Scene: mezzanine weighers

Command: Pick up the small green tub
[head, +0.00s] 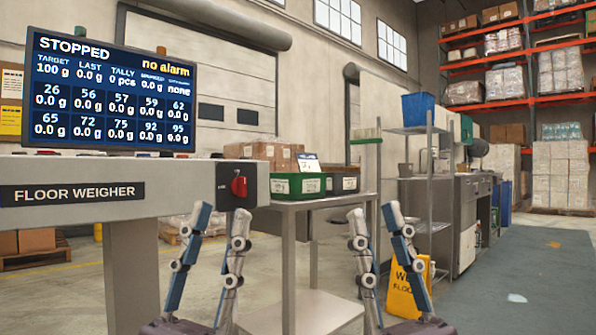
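A small green tub (297,196) with a white label on its front sits on top of a grey metal stand (287,206), near the middle of the head view. A white and blue card (308,162) stands up at the tub's rim. My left gripper (220,211) is open and empty, lower and to the left of the tub. My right gripper (374,212) is open and empty, lower and to the right of the tub. Neither gripper touches the tub. What is inside the tub cannot be made out.
A dark grey tub (342,184) stands just right of the green one. Cardboard boxes (264,152) are behind. The floor weigher (150,190) with its screen (110,90) fills the left.

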